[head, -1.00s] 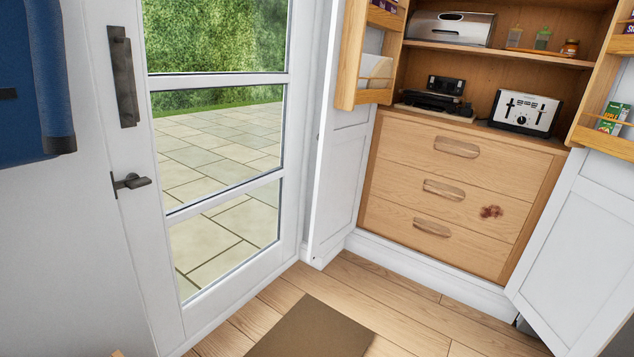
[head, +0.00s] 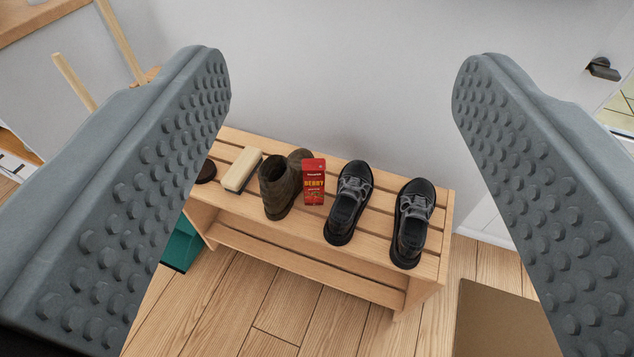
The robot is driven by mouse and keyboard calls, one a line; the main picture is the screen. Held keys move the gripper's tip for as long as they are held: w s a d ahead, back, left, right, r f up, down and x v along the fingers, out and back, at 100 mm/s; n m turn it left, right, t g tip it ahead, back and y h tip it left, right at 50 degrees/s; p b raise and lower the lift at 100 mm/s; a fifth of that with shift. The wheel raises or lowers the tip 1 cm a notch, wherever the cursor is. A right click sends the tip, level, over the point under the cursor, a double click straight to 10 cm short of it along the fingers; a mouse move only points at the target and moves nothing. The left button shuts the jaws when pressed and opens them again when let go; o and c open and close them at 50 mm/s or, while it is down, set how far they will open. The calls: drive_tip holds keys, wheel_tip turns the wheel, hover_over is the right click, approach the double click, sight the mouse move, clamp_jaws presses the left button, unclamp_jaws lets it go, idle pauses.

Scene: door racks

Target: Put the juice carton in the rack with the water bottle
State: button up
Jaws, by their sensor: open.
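The juice carton (head: 314,182) is a small red box marked "BERRY". It stands upright on the slatted wooden shoe bench, between a brown boot and a black shoe. My gripper (head: 342,75) is open and empty, its two grey studded fingers wide apart at the left and right of the view. The carton lies between and beyond them, not touched. The door rack and the water bottle are not in view now.
The shoe bench (head: 375,270) stands against a grey wall. Beside the carton are brown boots (head: 277,188) and black shoes (head: 349,200), (head: 412,222). A brush (head: 242,170) lies further left. A brown mat (head: 490,320) lies on the wooden floor at lower right.

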drive_tip(key=w+f, duration=1)
drive_tip(key=g+y, duration=0.1)
drive_tip(key=g, duration=0.2)
approach(314, 179)
drive_tip(key=shift+n, duration=0.4)
drive_tip(key=x, duration=1.2)
drive_tip(key=shift+w, duration=0.1)
drive_tip(key=c, duration=1.1)
